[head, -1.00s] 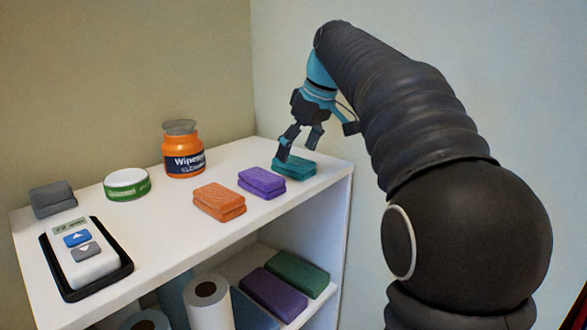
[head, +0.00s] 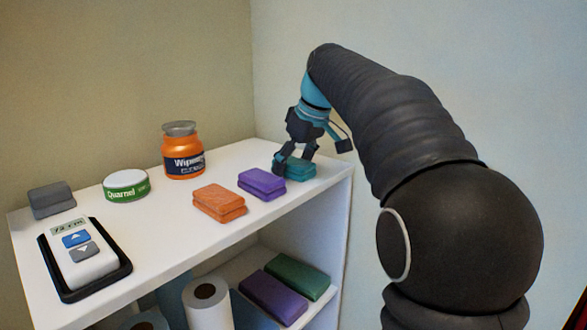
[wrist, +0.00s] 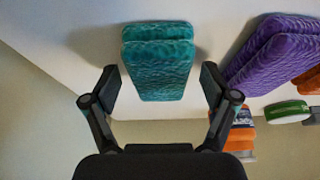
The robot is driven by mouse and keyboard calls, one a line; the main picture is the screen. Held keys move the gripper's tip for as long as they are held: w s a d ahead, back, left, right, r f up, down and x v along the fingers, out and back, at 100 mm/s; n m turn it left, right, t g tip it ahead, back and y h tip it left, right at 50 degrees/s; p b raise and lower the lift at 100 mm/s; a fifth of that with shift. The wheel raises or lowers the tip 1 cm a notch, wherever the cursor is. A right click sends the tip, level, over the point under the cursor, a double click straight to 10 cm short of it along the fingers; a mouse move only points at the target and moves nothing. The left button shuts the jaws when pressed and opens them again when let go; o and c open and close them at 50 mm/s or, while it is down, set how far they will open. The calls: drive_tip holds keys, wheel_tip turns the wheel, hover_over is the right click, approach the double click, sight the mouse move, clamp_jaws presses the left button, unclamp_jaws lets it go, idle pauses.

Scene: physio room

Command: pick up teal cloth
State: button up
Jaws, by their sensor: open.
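The teal cloth (head: 299,170) is a folded pad lying flat near the right end of the white shelf top. It also shows in the wrist view (wrist: 158,68), between and just ahead of the two fingers. My gripper (head: 294,168) is open and down at the cloth, pointing at it from above. In the wrist view my gripper (wrist: 160,88) has one finger on each side of the cloth, with a gap on both sides. The fingers hide part of the cloth in the head view.
A purple cloth (head: 262,183) lies close left of the teal one, then an orange cloth (head: 219,202). An orange jar (head: 183,152), a green-and-white tin (head: 127,186), a grey block (head: 52,199) and a device in a black tray (head: 122,274) stand farther left. The shelf top (head: 190,249) ends at the right.

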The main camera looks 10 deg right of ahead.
sight(293, 160)
drive_tip(key=shift+f, duration=0.1)
drive_tip(key=c, duration=1.3)
drive_tip(key=shift+c, duration=0.2)
wheel_tip(293, 160, up, 5)
drive_tip(key=shift+r+p, duration=0.1)
drive_tip(key=shift+p, duration=0.55)
drive_tip(key=s+d+r, duration=0.6)
drive_tip(key=d, duration=0.4)
drive_tip(key=shift+r+p, duration=0.15)
drive_tip(key=shift+p, duration=0.2)
